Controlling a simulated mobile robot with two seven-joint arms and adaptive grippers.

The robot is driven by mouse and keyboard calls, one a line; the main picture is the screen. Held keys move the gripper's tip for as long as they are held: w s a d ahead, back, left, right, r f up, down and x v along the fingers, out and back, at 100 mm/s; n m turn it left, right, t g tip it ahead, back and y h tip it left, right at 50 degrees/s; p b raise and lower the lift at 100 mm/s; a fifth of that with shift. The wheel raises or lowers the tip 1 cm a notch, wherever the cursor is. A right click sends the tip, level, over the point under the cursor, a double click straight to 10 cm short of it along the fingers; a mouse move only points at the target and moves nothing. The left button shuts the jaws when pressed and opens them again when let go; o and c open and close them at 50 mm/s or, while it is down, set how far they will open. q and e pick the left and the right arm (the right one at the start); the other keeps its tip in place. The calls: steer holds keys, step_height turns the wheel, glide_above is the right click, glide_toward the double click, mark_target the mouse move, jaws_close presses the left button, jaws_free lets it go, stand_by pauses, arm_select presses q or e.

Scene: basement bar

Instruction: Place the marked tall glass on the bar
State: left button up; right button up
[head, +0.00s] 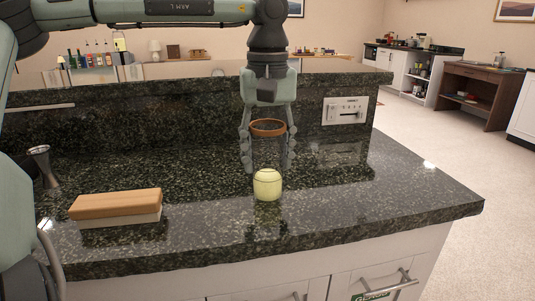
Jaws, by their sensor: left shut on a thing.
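A tall clear glass with a brown-orange band at its rim (268,128) stands upright between the fingers of my left gripper (268,162). The gripper comes down from above and is shut on the glass, one finger on each side. The dark speckled bar top (385,205) lies under it. The lower part of the glass is hard to see against the stone and partly hidden by a pale yellow round object (267,185) in front. I cannot tell whether its base touches the bar. My right gripper is out of view.
A wood-topped brush or block (116,204) lies at the front left of the bar, and a metal jigger (43,166) stands behind it. A raised ledge (180,120) with a socket plate (345,111) runs along the back. The bar's right side is clear.

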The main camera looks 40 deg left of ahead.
arm_select(q)
steer(key=shift+f, duration=0.1)
steer(key=o, duration=1.6)
